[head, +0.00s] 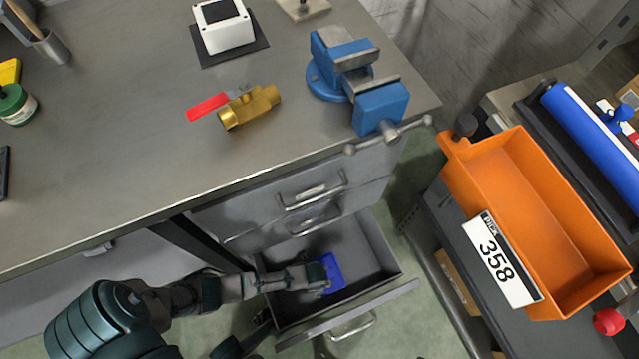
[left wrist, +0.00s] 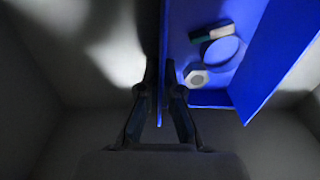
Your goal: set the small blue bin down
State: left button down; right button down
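The small blue bin (head: 331,274) is inside an open grey drawer (head: 374,245) under the workbench. My left gripper (head: 318,276) reaches into the drawer from the left. In the left wrist view, its two fingers (left wrist: 160,85) are close together on either side of the wall of the blue bin (left wrist: 262,62), shut on it. A metal hex nut (left wrist: 196,77) and a small green, white and brown piece (left wrist: 212,32) lie in the bin. I cannot tell whether the bin's underside touches the drawer floor. My right gripper is not seen.
The drawer front (head: 345,314) stands out from the cabinet. On the bench are a blue vise (head: 345,65), a brass valve with a red handle (head: 250,106) and a white box (head: 223,28). An orange bin (head: 530,215) labelled 358 stands at right. Drawer floor beside the blue bin is bare.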

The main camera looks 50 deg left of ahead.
pick_arm(q)
jog(key=shift+f, duration=0.15)
jog(key=c, duration=1.3)
grip_release()
